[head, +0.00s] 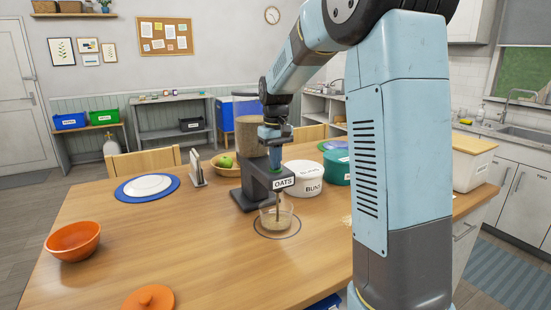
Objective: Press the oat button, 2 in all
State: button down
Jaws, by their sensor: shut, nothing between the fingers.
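The oats dispenser (248,195) stands on the wooden table, dark grey with a tan-filled hopper and an "OATS" label on its front. My gripper (275,166) points straight down over the dispenser's head, its fingers shut and empty. The fingertips are at or just above the top of the head; I cannot tell whether they touch. The button is hidden under or behind the gripper, with only a hint of green there. A clear bowl (277,222) stands under the spout, inside a dark ring on the table. It holds some tan contents, and a thin brownish streak shows between spout and bowl.
White (308,182) and green (336,168) lidded tubs stand right of the dispenser. A fruit bowl (222,169) is behind it. A blue plate (147,188), orange bowl (74,241) and orange lid (148,298) lie left. The table's front middle is clear.

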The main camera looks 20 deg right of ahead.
jog(key=shift+s+f, duration=0.25)
jog(key=shift+f, duration=0.55)
jog(key=shift+w+r, duration=0.15)
jog(key=shift+r, duration=0.35)
notch_tip(320, 180, up, 14)
dwell(0.8)
jog(key=s+m+t, duration=0.1)
jog(key=s+t, duration=0.2)
jog(key=s, duration=1.4)
jog(key=s+f+t, duration=0.1)
jog(key=s+f, duration=0.3)
jog(key=s, duration=0.3)
jog(key=s+f+m+t, duration=0.1)
jog(key=s+f, duration=0.3)
jog(key=s, duration=0.3)
jog(key=shift+a+f+t, duration=0.15)
jog(key=shift+t, duration=0.15)
